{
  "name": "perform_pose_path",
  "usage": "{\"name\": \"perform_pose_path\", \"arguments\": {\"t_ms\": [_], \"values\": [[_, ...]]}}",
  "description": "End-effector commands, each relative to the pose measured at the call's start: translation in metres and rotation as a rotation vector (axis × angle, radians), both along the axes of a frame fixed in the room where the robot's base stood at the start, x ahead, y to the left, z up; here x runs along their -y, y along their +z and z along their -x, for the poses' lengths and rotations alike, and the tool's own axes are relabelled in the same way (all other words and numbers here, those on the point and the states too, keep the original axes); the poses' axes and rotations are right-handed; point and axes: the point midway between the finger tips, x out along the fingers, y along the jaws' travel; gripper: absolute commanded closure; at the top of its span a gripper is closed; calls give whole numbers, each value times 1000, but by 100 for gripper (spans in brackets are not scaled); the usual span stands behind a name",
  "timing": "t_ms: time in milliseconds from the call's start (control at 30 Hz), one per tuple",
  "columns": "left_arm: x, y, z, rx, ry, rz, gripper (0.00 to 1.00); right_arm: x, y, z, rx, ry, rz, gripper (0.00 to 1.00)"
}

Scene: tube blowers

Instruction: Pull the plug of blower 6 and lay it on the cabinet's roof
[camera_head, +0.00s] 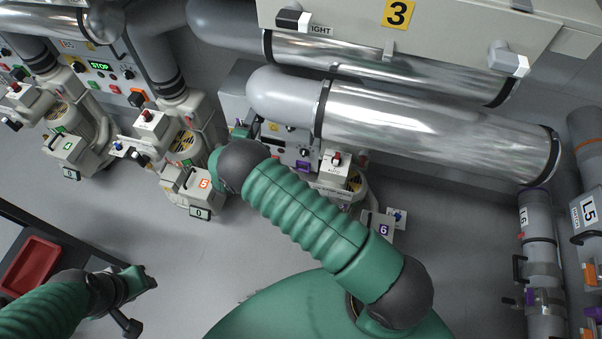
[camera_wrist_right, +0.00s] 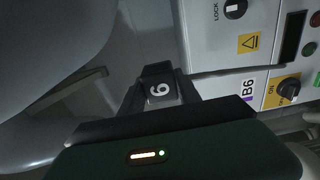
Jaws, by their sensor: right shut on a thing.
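Whether the plug sits in a socket or is free is hidden. In the head view my right arm covers much of blower 6 (camera_head: 352,190), whose purple "6" tag (camera_head: 384,229) shows low right. The grey cabinet (camera_head: 234,82) behind is partly covered by a pipe and my arm. My left gripper (camera_head: 143,278) hangs low left over the floor, apart from everything; its jaws are unclear.
Blower 5 (camera_head: 190,185) and another blower (camera_head: 68,150) stand to the left. A large silver pipe (camera_head: 440,130) crosses above blower 6. A box marked 3 (camera_head: 410,25) hangs at the top. Pipe L5 (camera_head: 587,215) is at the right. A red tray (camera_head: 30,266) lies low left.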

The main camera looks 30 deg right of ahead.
Motion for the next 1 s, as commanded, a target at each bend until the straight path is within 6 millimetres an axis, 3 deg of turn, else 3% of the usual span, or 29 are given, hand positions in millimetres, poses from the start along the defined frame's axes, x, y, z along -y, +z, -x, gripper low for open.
{"name": "perform_pose_path", "arguments": {"t_ms": [1000], "values": [[0,-65,0,0,0,0,64,-48,-3,-56,2,2,-1,100]]}}
